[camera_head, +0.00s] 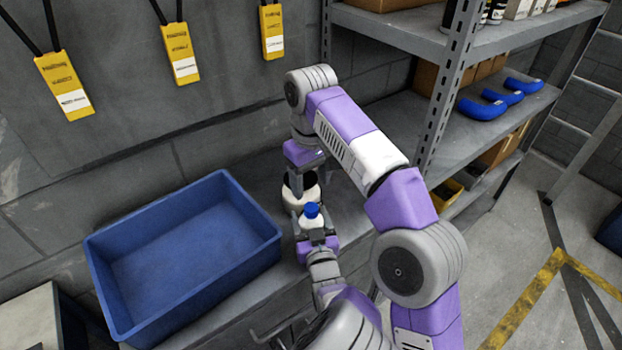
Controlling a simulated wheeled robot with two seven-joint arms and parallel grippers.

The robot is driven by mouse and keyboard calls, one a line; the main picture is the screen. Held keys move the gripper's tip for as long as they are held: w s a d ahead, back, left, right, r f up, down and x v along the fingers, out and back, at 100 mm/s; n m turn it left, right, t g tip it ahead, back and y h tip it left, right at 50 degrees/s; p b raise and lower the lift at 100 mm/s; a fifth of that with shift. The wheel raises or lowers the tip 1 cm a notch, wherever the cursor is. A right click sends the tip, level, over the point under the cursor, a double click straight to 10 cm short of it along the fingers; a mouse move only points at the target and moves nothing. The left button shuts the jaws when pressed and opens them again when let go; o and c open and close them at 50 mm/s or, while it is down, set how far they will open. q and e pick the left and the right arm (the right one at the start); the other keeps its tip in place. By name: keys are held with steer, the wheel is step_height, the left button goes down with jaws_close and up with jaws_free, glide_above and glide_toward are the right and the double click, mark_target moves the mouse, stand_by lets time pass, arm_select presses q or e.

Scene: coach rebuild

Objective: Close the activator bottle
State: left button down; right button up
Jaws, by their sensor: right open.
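A small white bottle with a blue cap (312,218) stands upright at the middle of the grey bench. The blue cap sits at its top; I cannot tell whether it is screwed tight. My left gripper (315,238), low in the picture, has its fingers on both sides of the bottle and appears shut on it. My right gripper (306,162) points down from the bent purple arm, open, behind and above the bottle. Its fingertips are partly hidden by my own wrist. A wider white pot (298,197) with a dark open mouth stands just behind the bottle, below the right gripper.
A large empty blue crate (190,318) takes up the bench to the left. A grey metal shelf (439,120) with several blue curved parts (483,109) stands to the right. Yellow tags (180,52) hang on the back wall. A narrow bench strip is clear right of the pot.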

arm_select(q)
steer(key=shift+c, duration=0.4)
jaws_free()
steer(key=p+v, duration=0.1)
steer(key=v, duration=0.6)
steer(key=shift+s, duration=0.3)
arm_select(e)
steer(key=shift+r, duration=0.6)
